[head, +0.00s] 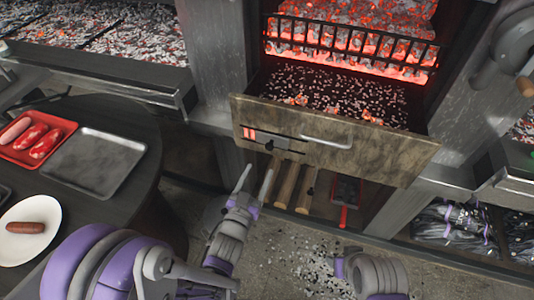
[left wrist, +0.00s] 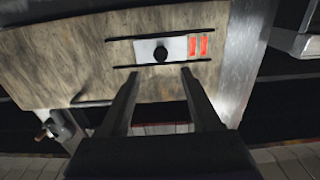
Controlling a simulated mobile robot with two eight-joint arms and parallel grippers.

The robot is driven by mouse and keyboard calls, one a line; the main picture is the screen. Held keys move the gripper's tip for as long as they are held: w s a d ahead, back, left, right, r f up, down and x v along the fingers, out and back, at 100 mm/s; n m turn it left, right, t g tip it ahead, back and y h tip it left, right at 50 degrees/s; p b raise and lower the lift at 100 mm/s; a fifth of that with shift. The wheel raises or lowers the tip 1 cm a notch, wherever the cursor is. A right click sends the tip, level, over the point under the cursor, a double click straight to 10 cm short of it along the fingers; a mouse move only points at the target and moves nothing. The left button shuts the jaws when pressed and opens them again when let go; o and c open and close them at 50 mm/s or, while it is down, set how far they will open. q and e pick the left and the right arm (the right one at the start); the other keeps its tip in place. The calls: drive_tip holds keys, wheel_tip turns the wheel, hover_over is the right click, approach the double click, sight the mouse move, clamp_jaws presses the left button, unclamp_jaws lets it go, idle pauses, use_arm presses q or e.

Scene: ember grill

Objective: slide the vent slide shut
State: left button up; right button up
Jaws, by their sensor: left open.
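The vent slide is a pale metal plate (left wrist: 146,49) with a dark round knob (left wrist: 161,54), set between two dark rails on the front of the ember drawer. Beside it two glowing red vent slots (left wrist: 198,45) are uncovered. In the head view the slots (head: 249,134) are at the left end of the drawer front and the slide (head: 268,144) is to their right. My left gripper (head: 258,177) is open and empty, just below the slide. In the left wrist view its fingertips (left wrist: 159,74) point toward the knob, apart on either side of its line. Contact is not visible.
The drawer (head: 390,160) stands pulled out below a glowing grate, holding embers, with a bar handle (head: 327,143). Logs (head: 288,185) and a red-handled tool (head: 343,215) are under it. A table at left holds a red sausage tray (head: 68,128), metal tray (head: 95,162) and plate (head: 40,247).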

sight(269, 149)
use_arm(q)
drive_tip(key=x, duration=0.8)
drive_tip(key=shift+w, duration=0.35)
clamp_jaws()
idle(1.0)
